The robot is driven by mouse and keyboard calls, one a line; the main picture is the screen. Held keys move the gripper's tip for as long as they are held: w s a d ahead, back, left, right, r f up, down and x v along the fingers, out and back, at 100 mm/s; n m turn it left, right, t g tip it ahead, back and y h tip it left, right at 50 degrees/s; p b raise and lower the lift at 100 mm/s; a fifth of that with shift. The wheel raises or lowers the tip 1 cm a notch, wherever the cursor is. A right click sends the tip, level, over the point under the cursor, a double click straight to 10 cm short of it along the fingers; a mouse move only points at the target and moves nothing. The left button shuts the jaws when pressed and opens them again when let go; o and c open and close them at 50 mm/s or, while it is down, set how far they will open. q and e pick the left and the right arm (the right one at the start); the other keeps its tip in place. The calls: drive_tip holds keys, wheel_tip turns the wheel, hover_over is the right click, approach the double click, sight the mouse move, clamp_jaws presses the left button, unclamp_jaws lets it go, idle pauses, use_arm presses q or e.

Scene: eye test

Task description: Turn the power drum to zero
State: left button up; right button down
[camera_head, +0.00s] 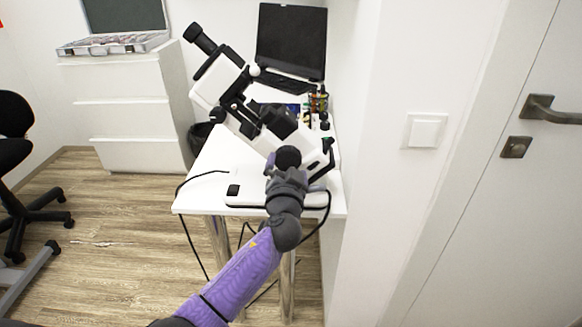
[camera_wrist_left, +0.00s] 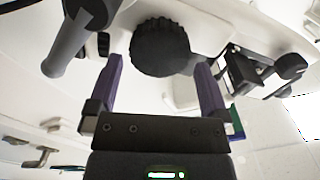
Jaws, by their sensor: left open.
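The power drum (camera_wrist_left: 160,48) is a black ribbed round knob on the white lensmeter body, at the top middle of the left wrist view. My left gripper (camera_wrist_left: 160,66) is open, with one purple finger on each side of the drum's lower part. White gaps show between the fingers and the drum; I cannot tell how deep the fingers reach. In the head view the tilted white and black lensmeter (camera_head: 209,86) stands on the table, and my left arm reaches up to its near side. My own wrist largely hides the gripper and drum there. The drum's scale cannot be read.
The white table (camera_head: 204,194) also holds an open laptop (camera_head: 290,42) and small coloured items (camera_head: 318,100) behind the lensmeter. Black cables hang at its front. A wall and door stand close on the right; a white drawer cabinet (camera_head: 128,115) and black chair (camera_head: 14,130) are left.

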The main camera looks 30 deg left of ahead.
use_arm(q)
drive_tip(key=shift+w+a+f, duration=0.1)
drive_tip(key=shift+w+a, duration=0.25)
drive_tip(key=shift+w, duration=0.2)
drive_tip(key=shift+w+a, duration=0.3)
drive_tip(key=shift+w, duration=0.2)
drive_tip(key=c, duration=1)
